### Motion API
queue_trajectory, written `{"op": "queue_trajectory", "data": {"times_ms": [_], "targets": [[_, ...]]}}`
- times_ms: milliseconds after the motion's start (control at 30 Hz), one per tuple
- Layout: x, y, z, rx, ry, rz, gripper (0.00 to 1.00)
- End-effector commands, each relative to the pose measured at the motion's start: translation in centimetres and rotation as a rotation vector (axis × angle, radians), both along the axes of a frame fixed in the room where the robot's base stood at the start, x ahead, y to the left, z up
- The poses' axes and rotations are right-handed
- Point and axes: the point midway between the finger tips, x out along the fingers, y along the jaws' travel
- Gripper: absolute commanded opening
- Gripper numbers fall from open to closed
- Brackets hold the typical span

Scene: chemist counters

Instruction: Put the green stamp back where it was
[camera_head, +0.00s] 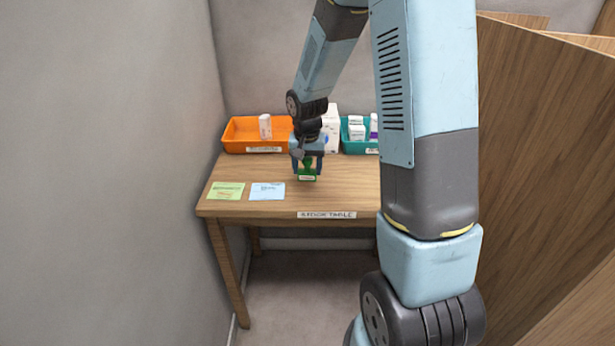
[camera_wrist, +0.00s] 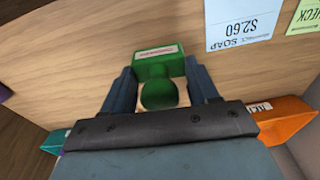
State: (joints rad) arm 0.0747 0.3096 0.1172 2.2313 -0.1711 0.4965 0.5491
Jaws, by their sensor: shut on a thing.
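The green stamp (camera_head: 307,170) is over the middle of the wooden stock table (camera_head: 358,184) in the head view. My gripper (camera_head: 307,160) is shut on it from above. In the wrist view the stamp (camera_wrist: 160,66) shows its green block with a pale label and a rounded green knob between the two blue fingers of my gripper (camera_wrist: 162,88). I cannot tell whether the stamp's base touches the table top or is slightly above it.
An orange tray (camera_head: 238,134) with a white bottle (camera_head: 265,126) stands at the back left. A green note (camera_head: 225,190) and a blue note (camera_head: 267,191) lie at the front left. White boxes (camera_head: 331,125) stand between the trays.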

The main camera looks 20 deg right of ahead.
Motion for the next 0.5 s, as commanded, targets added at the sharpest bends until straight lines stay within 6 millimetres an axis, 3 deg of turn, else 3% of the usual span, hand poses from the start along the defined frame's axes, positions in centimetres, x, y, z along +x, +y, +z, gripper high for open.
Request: {"op": "queue_trajectory", "data": {"times_ms": [367,500], "targets": [[1.5,-0.2,-1.9,-0.001,0.0,0.001,0.4],[1.5,-0.2,-3.8,-0.001,0.004,0.0,0.4]]}}
